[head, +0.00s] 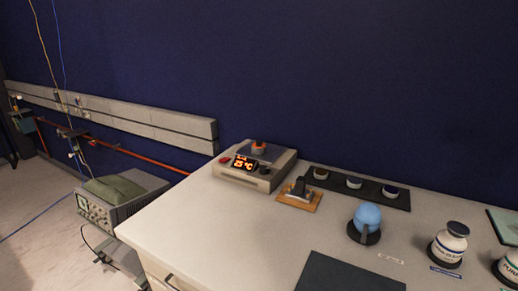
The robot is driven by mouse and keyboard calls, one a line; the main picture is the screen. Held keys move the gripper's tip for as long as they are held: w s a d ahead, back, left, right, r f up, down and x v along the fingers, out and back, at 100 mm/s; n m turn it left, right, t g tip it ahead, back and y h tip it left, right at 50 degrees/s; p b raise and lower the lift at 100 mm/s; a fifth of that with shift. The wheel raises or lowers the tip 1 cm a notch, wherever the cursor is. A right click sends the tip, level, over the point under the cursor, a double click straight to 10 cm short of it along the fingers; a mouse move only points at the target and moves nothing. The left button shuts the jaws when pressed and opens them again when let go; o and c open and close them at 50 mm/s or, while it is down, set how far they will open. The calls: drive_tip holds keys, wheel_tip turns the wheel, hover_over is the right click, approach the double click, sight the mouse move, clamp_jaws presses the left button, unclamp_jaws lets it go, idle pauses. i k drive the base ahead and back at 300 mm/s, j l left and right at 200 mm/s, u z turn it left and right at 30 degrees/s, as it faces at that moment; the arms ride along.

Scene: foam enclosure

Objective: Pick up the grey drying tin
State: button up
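No object here can be surely told as the grey drying tin. A dark grey object (299,187) sits on a small orange-brown board (312,203) in front of the mat's left end. My gripper is not in view.
A hotplate (235,177) with a lit orange display stands at the bench's back left. A blue ball (367,215) on a dark stand, a white labelled bottle (446,246) and a dark flat mat (345,274) are nearer. The bench's (210,225) left front is bare. A grey instrument (120,200) stands left.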

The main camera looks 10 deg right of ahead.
sight(258, 148)
drive_tip(key=k+u, duration=0.35)
drive_tip(key=k+j+u, duration=0.1)
drive_tip(key=u, duration=0.25)
drive_tip(key=i+j+u, duration=0.25)
drive_tip(key=i+u, duration=0.2)
drive_tip(key=i+j+u, duration=0.1)
drive_tip(key=i+u, duration=0.2)
drive_tip(key=u, duration=0.15)
drive_tip(key=i, duration=1.9)
drive_tip(key=i+z, duration=0.1)
drive_tip(key=z, duration=0.3)
drive_tip(key=i+z, duration=0.15)
drive_tip(key=z, duration=0.2)
drive_tip(key=i+j+z, duration=0.1)
drive_tip(key=z, duration=0.3)
drive_tip(key=j+z, duration=0.15)
drive_tip(key=z, duration=0.25)
drive_tip(key=i, duration=0.05)
